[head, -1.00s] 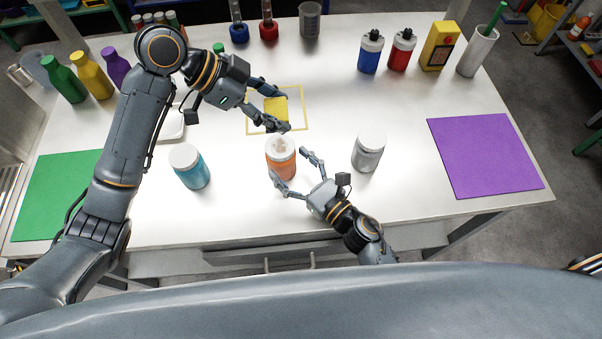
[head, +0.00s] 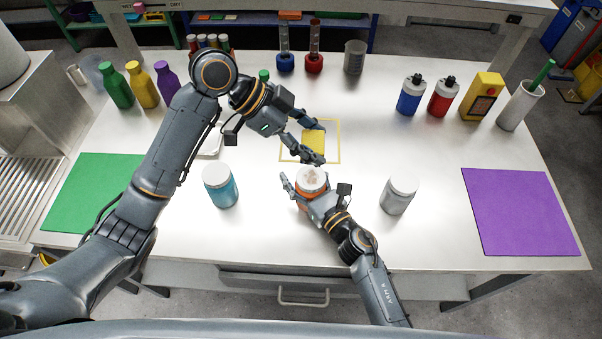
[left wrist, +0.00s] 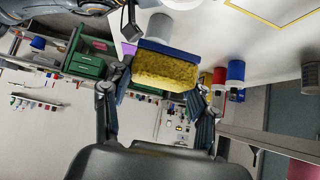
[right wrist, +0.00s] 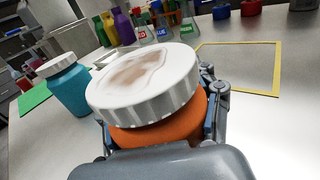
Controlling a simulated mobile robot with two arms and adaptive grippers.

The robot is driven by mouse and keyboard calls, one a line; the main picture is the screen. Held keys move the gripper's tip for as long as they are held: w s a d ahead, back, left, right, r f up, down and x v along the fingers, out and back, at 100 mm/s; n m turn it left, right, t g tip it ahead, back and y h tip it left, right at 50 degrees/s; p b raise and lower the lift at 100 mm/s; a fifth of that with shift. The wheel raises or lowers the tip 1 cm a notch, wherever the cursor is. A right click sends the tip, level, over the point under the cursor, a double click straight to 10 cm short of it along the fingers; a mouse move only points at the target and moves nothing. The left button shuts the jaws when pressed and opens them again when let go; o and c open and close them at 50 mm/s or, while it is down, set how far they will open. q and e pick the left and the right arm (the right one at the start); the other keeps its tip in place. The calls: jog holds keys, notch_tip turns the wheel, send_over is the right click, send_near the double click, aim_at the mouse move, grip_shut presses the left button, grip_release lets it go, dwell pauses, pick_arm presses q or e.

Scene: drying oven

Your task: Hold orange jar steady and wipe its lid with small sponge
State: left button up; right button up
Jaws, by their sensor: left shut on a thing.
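The orange jar (head: 306,208) stands upright at the table's middle. Its white lid (right wrist: 145,82) bears a brownish smear. My right gripper (head: 304,186) is around the jar's sides; in the right wrist view its fingers (right wrist: 160,115) flank the orange body, and the left finger looks apart from it in the head view. My left gripper (head: 318,143) is above and just behind the jar, shut on the small sponge (left wrist: 165,70), which is yellow with a blue layer. The sponge also shows in the head view (head: 313,140), apart from the lid.
A blue jar (head: 221,188) stands left of the orange jar and a grey jar (head: 397,198) right of it. A yellow-outlined square (head: 287,153) lies behind. Green (head: 85,190) and purple (head: 520,210) mats lie at the sides. Bottles and flasks line the back.

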jog(key=c, duration=0.4)
jog(key=shift+c, duration=0.9)
